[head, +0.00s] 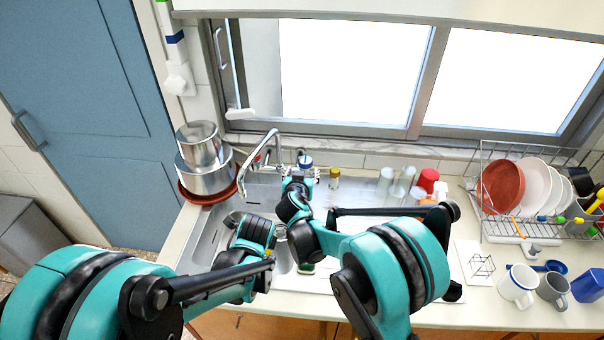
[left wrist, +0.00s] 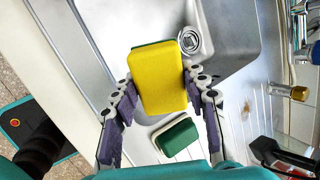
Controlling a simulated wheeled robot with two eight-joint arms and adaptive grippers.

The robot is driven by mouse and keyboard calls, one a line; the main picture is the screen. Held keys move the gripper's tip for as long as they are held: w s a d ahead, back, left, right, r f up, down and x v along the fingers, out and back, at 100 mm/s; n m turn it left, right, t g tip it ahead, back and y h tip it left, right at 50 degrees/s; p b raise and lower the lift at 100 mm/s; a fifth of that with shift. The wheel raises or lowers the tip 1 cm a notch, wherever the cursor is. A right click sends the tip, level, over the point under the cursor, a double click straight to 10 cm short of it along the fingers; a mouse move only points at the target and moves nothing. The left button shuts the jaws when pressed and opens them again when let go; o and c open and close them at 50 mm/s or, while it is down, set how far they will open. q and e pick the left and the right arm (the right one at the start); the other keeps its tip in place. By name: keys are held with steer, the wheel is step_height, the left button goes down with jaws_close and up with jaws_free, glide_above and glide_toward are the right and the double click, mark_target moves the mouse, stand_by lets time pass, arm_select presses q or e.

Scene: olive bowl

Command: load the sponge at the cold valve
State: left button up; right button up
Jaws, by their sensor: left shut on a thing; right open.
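The yellow sponge with a green backing (left wrist: 163,80) is between the fingers of my left gripper (left wrist: 160,98) in the left wrist view, above the sink. In the head view my left gripper (head: 262,228) is over the sink, its fingers mostly hidden by my arm. The cold valve with a blue cap (head: 305,160) stands behind the sink, right of the curved tap (head: 262,155). My right gripper (head: 300,174) is open right at the valve; whether it touches it cannot be told. The valve area shows partly at the left wrist view's right edge.
A green-and-white scrubber (left wrist: 176,136) lies by the basin (left wrist: 225,35). Stacked pots (head: 203,165) stand left of the tap. Cups (head: 403,181) and a dish rack (head: 525,195) stand to the right. A brass-coloured fitting (left wrist: 292,92) is near the tap.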

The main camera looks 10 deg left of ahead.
arm_select(q)
steer(key=s+d+r+p, duration=0.1)
steer(key=s+r+p, duration=0.2)
steer(key=s, duration=0.1)
steer(key=shift+s+d+r, duration=0.2)
steer(key=shift+d+r, duration=0.15)
steer(key=shift+r, duration=0.05)
stand_by(1.0)
